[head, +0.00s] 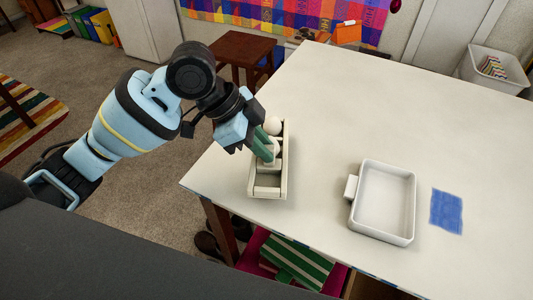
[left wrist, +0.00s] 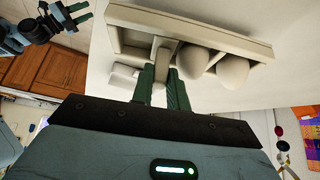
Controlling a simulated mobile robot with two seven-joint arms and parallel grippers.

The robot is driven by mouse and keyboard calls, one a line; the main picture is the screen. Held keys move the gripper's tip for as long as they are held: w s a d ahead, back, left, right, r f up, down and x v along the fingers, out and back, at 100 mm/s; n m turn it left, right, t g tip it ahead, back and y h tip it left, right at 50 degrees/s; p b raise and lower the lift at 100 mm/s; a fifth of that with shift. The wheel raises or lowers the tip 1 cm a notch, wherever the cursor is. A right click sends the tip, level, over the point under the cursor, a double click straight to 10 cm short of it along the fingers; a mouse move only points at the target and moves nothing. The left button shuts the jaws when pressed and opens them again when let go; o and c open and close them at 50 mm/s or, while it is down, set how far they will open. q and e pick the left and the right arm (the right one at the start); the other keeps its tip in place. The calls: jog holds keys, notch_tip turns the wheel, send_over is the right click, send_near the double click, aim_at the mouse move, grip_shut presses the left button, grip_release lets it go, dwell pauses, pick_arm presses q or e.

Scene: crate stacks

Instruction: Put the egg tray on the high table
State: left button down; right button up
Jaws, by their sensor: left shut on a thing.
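The egg tray (head: 283,185) is a cream box with compartments, over the left part of the white table (head: 335,100). Two white eggs (head: 273,126) show in it, and its front compartment looks empty. My left gripper (head: 264,147) comes down into the tray. In the left wrist view its green fingers (left wrist: 161,88) are shut on the tray's middle bar (left wrist: 162,53), beside the eggs (left wrist: 232,72). I cannot tell whether the tray touches the tabletop. My right gripper (left wrist: 70,14) shows only in the left wrist view, at the top left, with its fingers apart and empty.
A white dish with a handle (head: 412,210) and a blue cloth (head: 446,211) lie on the table to the right. A wooden stool (head: 240,48) stands behind the table's left edge. A white bin (head: 490,85) is at the back right. The table's middle is clear.

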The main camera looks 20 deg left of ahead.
pick_arm(q)
jog(key=shift+w+d, duration=0.2)
jog(key=shift+w, duration=0.1)
jog(key=shift+f, duration=1.85)
jog(key=c, duration=1.4)
grip_release()
jog(key=shift+o, duration=0.2)
jog(key=v, duration=1.2)
jog(key=shift+p, duration=0.35)
jog(key=shift+w, duration=0.1)
